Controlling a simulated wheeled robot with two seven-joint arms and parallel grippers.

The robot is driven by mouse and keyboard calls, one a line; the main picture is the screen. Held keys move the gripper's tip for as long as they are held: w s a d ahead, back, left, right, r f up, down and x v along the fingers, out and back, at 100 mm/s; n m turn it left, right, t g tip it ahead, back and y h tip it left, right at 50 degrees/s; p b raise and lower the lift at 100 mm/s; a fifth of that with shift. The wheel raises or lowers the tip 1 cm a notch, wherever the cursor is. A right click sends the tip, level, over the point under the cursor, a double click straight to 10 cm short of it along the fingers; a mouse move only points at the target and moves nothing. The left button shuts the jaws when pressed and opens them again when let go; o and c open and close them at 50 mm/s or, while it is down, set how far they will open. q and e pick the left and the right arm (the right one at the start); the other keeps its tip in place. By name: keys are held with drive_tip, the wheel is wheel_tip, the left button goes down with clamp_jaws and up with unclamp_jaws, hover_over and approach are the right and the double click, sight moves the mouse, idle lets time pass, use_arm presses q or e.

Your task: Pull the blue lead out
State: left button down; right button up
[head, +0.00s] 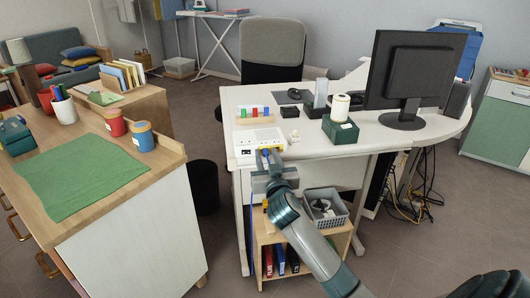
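A white box with sockets (246,141) stands at the left front corner of the white desk. At its front face a small blue plug (265,152) shows, with yellow beside it. A thin blue lead (251,222) hangs down along the desk's left side. My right gripper (266,160) is right at the box's front, at the blue plug. Its fingers are small and partly hidden by the wrist, so I cannot tell whether they are closed on the plug. My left gripper is not in view.
A rack with coloured pieces (253,114) stands behind the box. A green box (340,129) and a monitor (415,70) are to the right. A wooden shelf with binders (300,235) stands below. A cabinet with a green mat (80,175) is at the left.

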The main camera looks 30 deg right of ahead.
sight(267, 155)
idle(0.4)
clamp_jaws()
drive_tip(key=shift+s+a, duration=0.1)
idle(0.3)
drive_tip(key=shift+p+v, duration=1.3)
drive_tip(key=shift+v, duration=1.35)
drive_tip(key=shift+s, duration=0.2)
drive_tip(key=shift+s+a, duration=0.15)
drive_tip(key=shift+p+v, duration=0.45)
drive_tip(key=shift+v, duration=0.9)
